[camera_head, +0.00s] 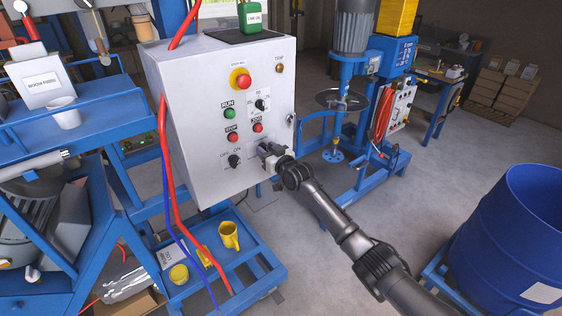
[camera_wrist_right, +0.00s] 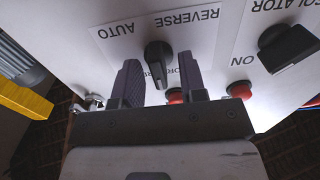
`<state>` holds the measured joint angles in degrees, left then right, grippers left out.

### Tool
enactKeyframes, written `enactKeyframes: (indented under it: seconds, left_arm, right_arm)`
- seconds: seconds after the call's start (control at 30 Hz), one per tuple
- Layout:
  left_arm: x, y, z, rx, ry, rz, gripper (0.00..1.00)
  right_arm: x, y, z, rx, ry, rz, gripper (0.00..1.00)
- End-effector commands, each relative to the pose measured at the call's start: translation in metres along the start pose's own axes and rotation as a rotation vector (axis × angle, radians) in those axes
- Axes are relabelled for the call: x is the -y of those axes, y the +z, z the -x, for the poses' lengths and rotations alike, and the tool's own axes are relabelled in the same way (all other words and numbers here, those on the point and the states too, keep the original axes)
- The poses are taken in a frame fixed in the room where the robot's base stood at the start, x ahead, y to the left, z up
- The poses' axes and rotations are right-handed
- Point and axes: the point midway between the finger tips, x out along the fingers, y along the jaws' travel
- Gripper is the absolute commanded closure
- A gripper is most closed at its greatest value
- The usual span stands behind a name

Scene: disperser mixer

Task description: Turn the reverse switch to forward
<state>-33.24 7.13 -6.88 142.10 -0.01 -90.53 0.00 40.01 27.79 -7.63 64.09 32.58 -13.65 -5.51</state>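The reverse switch (camera_wrist_right: 158,58) is a black rotary knob on a white plate marked AUTO and REVERSE, seen upside down in the right wrist view. A third label is mostly hidden behind the knob and finger. My right gripper (camera_wrist_right: 161,84) is open, with one finger on each side of the knob's handle and visible gaps between. In the head view my right gripper (camera_head: 265,152) is at the lower right of the white control panel's front (camera_head: 200,110) and covers the switch. My left gripper is not in view.
An isolator knob (camera_head: 234,160) sits left of the gripper, with red and green buttons (camera_head: 229,113) and another selector (camera_head: 262,104) above. A red emergency stop (camera_head: 243,81) is higher up. Red hoses hang at the panel's left. A blue drum (camera_head: 512,235) stands right.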

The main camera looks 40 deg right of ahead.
Motion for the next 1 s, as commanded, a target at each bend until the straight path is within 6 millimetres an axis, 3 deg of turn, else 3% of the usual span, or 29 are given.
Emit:
enactKeyframes:
  seconds: [0.6, 1.0]
  left_arm:
    - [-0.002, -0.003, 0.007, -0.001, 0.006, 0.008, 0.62]
    - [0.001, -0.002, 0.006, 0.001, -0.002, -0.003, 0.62]
  right_arm:
    - [0.0, 0.001, 0.098, 0.001, 0.001, 0.001, 0.62]
    - [-0.001, 0.0, 0.128, 0.001, 0.002, 0.001, 0.62]
